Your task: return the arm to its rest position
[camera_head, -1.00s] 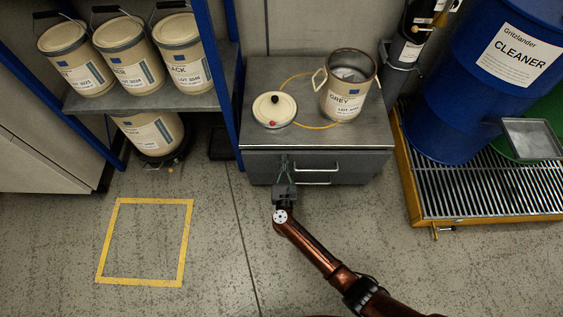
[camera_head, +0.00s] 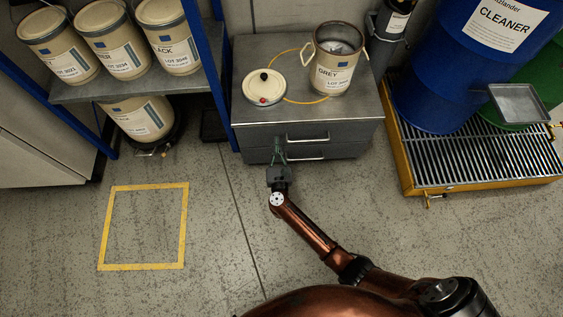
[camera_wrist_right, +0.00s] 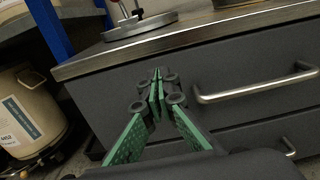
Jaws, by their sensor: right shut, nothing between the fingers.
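My right arm comes in from the bottom right in the head view, and its copper links reach up to the cabinet front. My right gripper (camera_head: 279,147) is in front of the grey drawer cabinet (camera_head: 350,132), close to the drawers and left of their handles. In the wrist view its green fingers (camera_wrist_right: 157,90) are together at the tips with nothing between them. The cabinet top edge (camera_wrist_right: 200,40) and a drawer handle (camera_wrist_right: 255,88) lie just beyond them. Whether the fingers touch the drawer front I cannot tell. My left gripper is out of view.
On the cabinet stand an open GREY can (camera_head: 334,78) and a round lid (camera_head: 264,88). Blue shelving (camera_head: 207,80) with paint cans is at left. A blue CLEANER drum (camera_head: 440,90) stands on a grated yellow pallet (camera_head: 480,165) at right. The yellow-outlined floor square (camera_head: 184,225) is empty.

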